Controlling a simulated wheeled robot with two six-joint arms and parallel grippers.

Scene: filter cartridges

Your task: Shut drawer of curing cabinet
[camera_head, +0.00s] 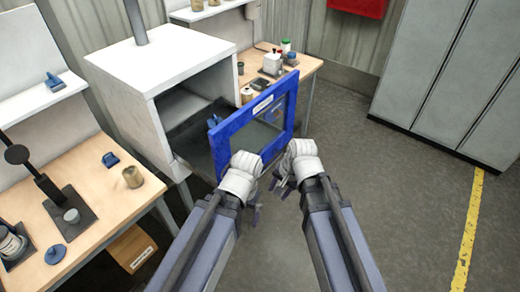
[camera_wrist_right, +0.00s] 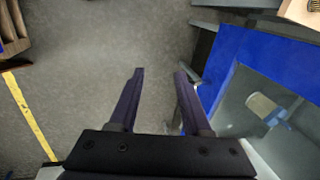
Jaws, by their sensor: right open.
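The curing cabinet (camera_head: 129,64) is a white box with a pipe on top, standing between two benches. Its drawer is pulled out, with a blue frame front (camera_head: 228,127) around a clear window; dark rails lead back into the cabinet. The blue front also shows at the right of the right wrist view (camera_wrist_right: 238,58). My left gripper (camera_head: 254,200) is close in front of the lower part of the drawer front; its fingers are too small to judge. My right gripper (camera_head: 281,187) is right of it, near the front. In the right wrist view its fingers (camera_wrist_right: 158,75) are apart with nothing between them.
A wooden bench (camera_head: 95,215) at left carries a press stand, a tan cup (camera_head: 132,177) and blue parts. Another bench (camera_head: 306,66) behind the drawer holds bottles and small items. Grey lockers (camera_head: 435,60) stand at the right. The floor right of my arms is open, with a yellow line (camera_head: 467,235).

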